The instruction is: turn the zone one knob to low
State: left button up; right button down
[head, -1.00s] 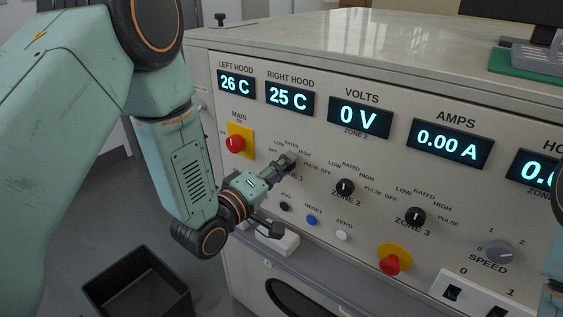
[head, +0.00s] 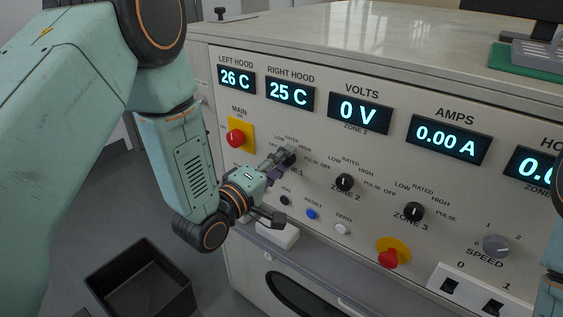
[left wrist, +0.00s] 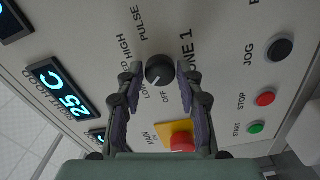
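The zone one knob (left wrist: 159,68) is a round black knob with a white pointer mark in the left wrist view. Its mark points down and slightly left, toward the low and off labels; I cannot tell exactly which. My left gripper (left wrist: 160,76) has its two fingers on either side of the knob, with small gaps that look open. In the head view the left gripper (head: 285,157) reaches the panel at zone one and hides most of the knob. My right gripper is out of view.
The zone two knob (head: 344,183) and zone three knob (head: 413,212) are to the right. A red main switch (head: 236,138) is at the left. The jog (head: 286,200), reset (head: 311,214) and zero (head: 342,229) buttons lie below. A black bin (head: 140,285) stands on the floor.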

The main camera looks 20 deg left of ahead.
pick_arm(q)
jog(key=shift+o, duration=1.4)
jog(key=v, duration=1.2)
